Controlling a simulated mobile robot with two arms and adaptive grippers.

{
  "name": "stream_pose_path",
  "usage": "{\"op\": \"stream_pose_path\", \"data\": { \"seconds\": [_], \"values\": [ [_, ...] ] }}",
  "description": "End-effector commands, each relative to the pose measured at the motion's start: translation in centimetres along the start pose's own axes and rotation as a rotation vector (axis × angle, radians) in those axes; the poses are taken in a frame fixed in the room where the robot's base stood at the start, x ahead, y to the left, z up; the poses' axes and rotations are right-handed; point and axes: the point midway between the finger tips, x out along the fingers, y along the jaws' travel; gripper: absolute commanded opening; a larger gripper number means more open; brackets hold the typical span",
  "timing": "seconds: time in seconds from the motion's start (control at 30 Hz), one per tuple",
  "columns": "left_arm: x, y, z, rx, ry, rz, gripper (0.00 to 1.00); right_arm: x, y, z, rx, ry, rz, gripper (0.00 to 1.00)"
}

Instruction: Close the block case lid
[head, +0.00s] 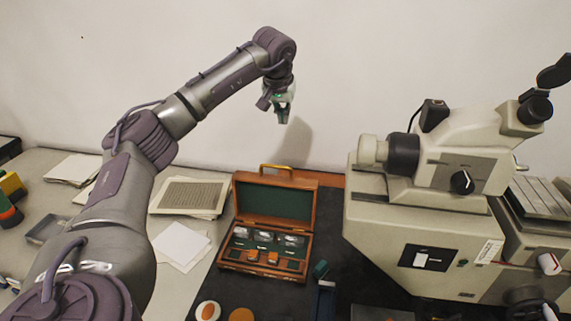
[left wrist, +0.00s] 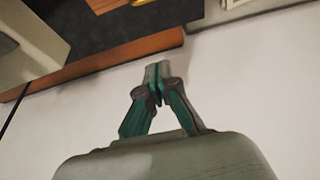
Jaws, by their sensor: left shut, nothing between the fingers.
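The block case (head: 262,264) is a wooden box on the dark mat, with its lid (head: 274,202) standing open at the back. The lid has a green lining and a brass handle on its top edge. Several small blocks and clear packets lie in the case. My left gripper (head: 283,118) is raised above and behind the lid, near the wall, apart from the case. In the left wrist view the left gripper (left wrist: 157,75) has its fingertips together with nothing between them. My right gripper is not in view.
A large microscope-like machine (head: 430,235) stands right of the case. Papers (head: 188,196) lie to the left. The wall is close behind.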

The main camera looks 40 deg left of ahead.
Motion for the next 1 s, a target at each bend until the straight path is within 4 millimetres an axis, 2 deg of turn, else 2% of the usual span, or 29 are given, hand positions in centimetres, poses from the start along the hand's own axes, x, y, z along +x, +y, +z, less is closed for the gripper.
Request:
{"op": "stream_pose_path", "data": {
  "seconds": [0.03,0.2,0.4,0.63,1.0],
  "values": [
    [1.2,0.0,0.6,0.0,0.0,0.0,0.0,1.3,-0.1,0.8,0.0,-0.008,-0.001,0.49],
    [3.1,0.0,1.4,0.0,0.0,0.001,0.0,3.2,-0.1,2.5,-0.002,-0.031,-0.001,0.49],
    [4.4,0.0,2.0,0.0,0.0,0.001,0.0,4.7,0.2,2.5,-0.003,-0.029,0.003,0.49],
    [6.3,0.0,2.0,0.0,-0.003,-0.001,0.0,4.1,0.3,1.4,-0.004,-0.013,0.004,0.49],
    [13.3,0.1,2.0,-0.001,-0.004,0.0,0.0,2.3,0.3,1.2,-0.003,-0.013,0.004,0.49]
  ]
}}
